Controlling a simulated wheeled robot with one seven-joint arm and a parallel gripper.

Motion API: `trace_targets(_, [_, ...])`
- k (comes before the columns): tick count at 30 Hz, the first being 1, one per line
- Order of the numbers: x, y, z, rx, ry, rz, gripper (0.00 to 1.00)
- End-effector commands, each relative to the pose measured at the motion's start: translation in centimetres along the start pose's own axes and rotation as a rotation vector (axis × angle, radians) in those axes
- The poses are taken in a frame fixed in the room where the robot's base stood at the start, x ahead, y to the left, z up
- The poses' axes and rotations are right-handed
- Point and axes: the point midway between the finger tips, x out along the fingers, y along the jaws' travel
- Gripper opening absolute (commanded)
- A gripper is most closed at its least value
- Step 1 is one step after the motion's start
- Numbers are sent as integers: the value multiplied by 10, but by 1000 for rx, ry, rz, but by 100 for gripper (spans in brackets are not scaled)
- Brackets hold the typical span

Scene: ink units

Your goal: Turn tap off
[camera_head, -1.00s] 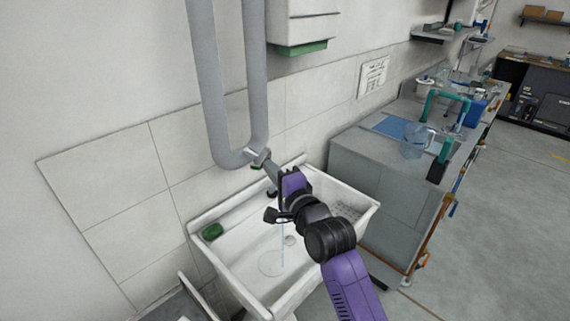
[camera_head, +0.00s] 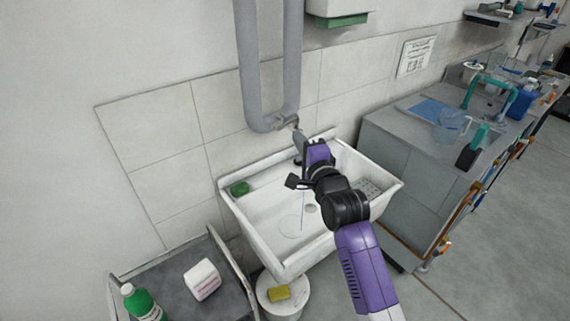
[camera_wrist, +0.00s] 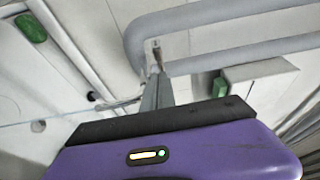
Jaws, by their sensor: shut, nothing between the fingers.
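The tap (camera_head: 285,121) is on the wall by the bend of the grey pipe, above the white sink (camera_head: 254,228). A thin stream of water (camera_head: 302,212) falls into the basin. My gripper (camera_head: 299,136) is shut and empty, its fingers reaching up close to the tap. In the wrist view the shut fingers (camera_wrist: 157,82) point at the tap's small metal part (camera_wrist: 153,46); whether they touch cannot be told. The water stream (camera_wrist: 60,119) runs across the left there. My gripper and wrist hide part of the tap's spout in the head view.
A green sponge (camera_head: 239,188) lies on the sink's left ledge. A grey cart (camera_head: 232,283) with a green bottle (camera_head: 140,302) stands at front left, beside a white bin (camera_head: 284,302). A grey bench (camera_head: 398,158) with glassware stands close on the right.

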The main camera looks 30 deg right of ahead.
Motion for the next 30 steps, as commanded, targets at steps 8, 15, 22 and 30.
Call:
trace_targets(8, [-22, 2, 27, -2, -4, 0, 0])
trace_targets(15, [-46, 4, 56, -2, -5, -1, 0])
trace_targets(22, [-62, 1, 74, -1, -2, -1, 0])
trace_targets(30, [-65, 0, 76, 0, 0, -1, 0])
